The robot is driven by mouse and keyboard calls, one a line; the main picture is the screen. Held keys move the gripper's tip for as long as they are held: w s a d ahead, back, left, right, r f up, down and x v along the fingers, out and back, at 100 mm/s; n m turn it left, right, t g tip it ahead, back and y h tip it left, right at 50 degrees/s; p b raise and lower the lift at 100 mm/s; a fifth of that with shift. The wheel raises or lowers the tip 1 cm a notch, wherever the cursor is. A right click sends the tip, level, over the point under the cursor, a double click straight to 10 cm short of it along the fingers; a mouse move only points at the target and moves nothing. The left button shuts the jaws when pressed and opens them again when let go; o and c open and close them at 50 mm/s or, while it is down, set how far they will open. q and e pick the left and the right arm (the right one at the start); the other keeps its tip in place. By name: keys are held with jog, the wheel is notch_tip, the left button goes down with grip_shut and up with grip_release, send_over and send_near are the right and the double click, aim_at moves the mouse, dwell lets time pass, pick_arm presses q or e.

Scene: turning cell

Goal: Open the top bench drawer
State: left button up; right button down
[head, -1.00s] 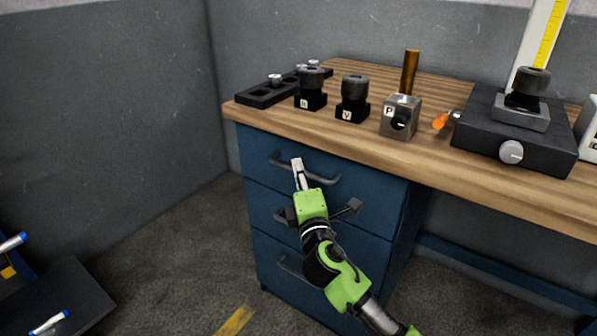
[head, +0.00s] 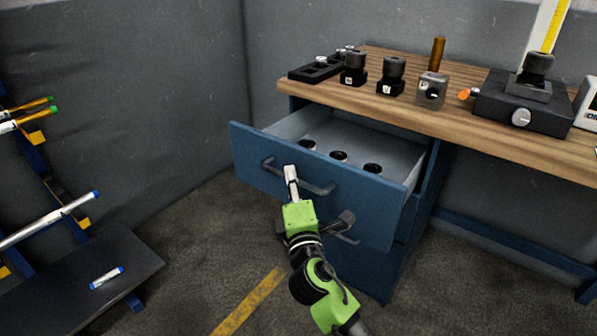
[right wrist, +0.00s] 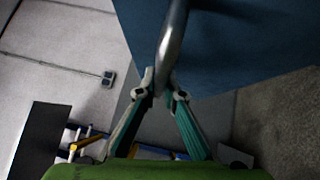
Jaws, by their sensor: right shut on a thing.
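The top bench drawer (head: 330,205) is blue and stands well out from the bench, with its grey inside showing. Its dark bar handle (head: 318,187) runs across the front panel. My right gripper (head: 290,172) is at the handle, toward its left part, and is shut on it. In the right wrist view the fingers (right wrist: 160,92) close around the handle bar (right wrist: 172,45), with the blue drawer front beside it. My left gripper is not in view.
Several dark round pieces (head: 340,156) lie in the drawer. The wooden bench top (head: 400,105) carries holders, a block and a gauge stand. A rack with rods (head: 50,220) stands at the left. The floor between is clear.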

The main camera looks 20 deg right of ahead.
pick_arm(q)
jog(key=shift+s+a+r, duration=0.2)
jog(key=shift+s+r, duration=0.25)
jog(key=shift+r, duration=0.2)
pick_arm(e)
jog(key=s+a, duration=0.4)
jog(key=a, duration=0.1)
jog(key=shift+a, duration=0.1)
jog(key=c, duration=2.1)
grip_release()
jog(key=shift+c, duration=0.2)
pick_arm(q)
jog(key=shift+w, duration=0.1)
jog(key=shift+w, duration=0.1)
pick_arm(e)
jog(key=s+a+f, duration=0.1)
jog(key=s, duration=1.1)
jog(key=shift+a+f, duration=0.2)
jog(key=shift+f, duration=0.15)
